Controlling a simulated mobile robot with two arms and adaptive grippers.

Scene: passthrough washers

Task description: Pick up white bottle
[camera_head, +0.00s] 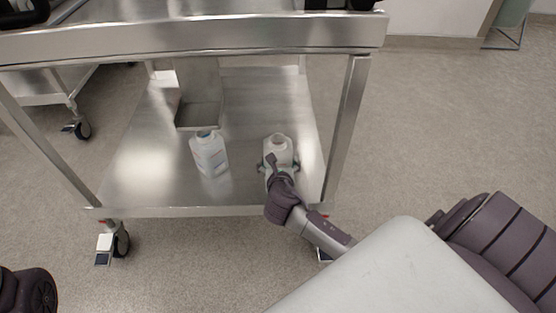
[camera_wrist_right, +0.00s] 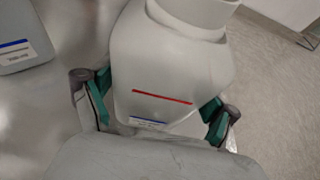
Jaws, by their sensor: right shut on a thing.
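Two white bottles stand upright on the lower shelf of a steel cart. The right white bottle (camera_head: 278,148) is between the fingers of my right gripper (camera_head: 279,168), which is shut on it. In the right wrist view this bottle (camera_wrist_right: 172,65) fills the middle, with a red line and a blue line on its side. The green-padded fingers of the right gripper (camera_wrist_right: 158,103) touch it on both sides. The other white bottle (camera_head: 209,154) stands apart to the left, with a label on its front. Its edge also shows in the right wrist view (camera_wrist_right: 18,42). My left gripper does not show clearly.
The steel lower shelf (camera_head: 150,180) has free room on the left. The cart's top (camera_head: 200,38) hangs over the shelf, and a leg (camera_head: 346,130) stands right of the held bottle. Open floor lies to the right.

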